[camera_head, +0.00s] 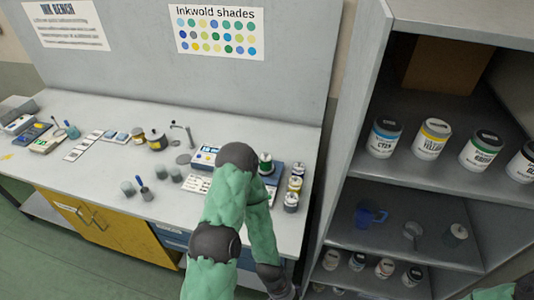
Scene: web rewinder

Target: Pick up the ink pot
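Several ink pots are in view, and I cannot tell which one the task names. A pot with a green band (265,163) stands on a blue device, perhaps a scale (271,176), on the bench. Beside it are a yellow-banded pot (295,183) and a grey-lidded pot (291,202). On the right shelf stand a cyan pot (384,137), a yellow pot (431,138), a green pot (481,150) and a dark-labelled pot (523,163). My green-sleeved arm bends up in front of the bench and hides part of it. Neither gripper's fingers show.
The grey bench (90,185) holds small jars, a tap and cards. The shelf unit (345,150) stands to its right, with a blue jug (370,214) and a grey pot (456,235) on a lower shelf. Small pots stand below. The bench front is mostly clear.

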